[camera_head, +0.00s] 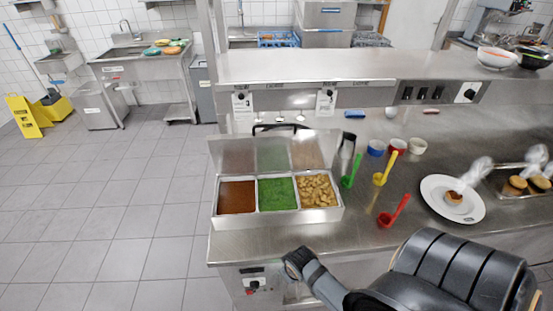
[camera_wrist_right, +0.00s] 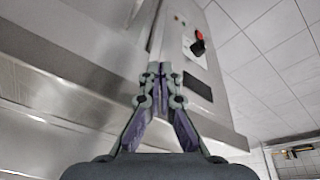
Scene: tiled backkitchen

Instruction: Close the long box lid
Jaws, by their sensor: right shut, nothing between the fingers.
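The long metal box (camera_head: 285,216) sits on the counter near its left front corner. Its three compartments hold a red-brown filling, a green filling and tan chunks. Its shiny metal lid (camera_head: 232,154) stands open, raised along the back edge and reflecting the contents. My right arm reaches in from the lower right of the head view, its wrist low in front of the counter's edge, below and apart from the box. In the wrist view my right gripper (camera_wrist_right: 160,70) is shut and empty, with the counter's front panel beyond it. My left gripper is not in view.
Green, yellow and red utensils stand right of the box, the red one (camera_head: 393,212) nearest the front. A white plate (camera_head: 436,207) with food and a metal tray (camera_head: 505,190) lie farther right. A raised shelf (camera_head: 330,68) runs behind.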

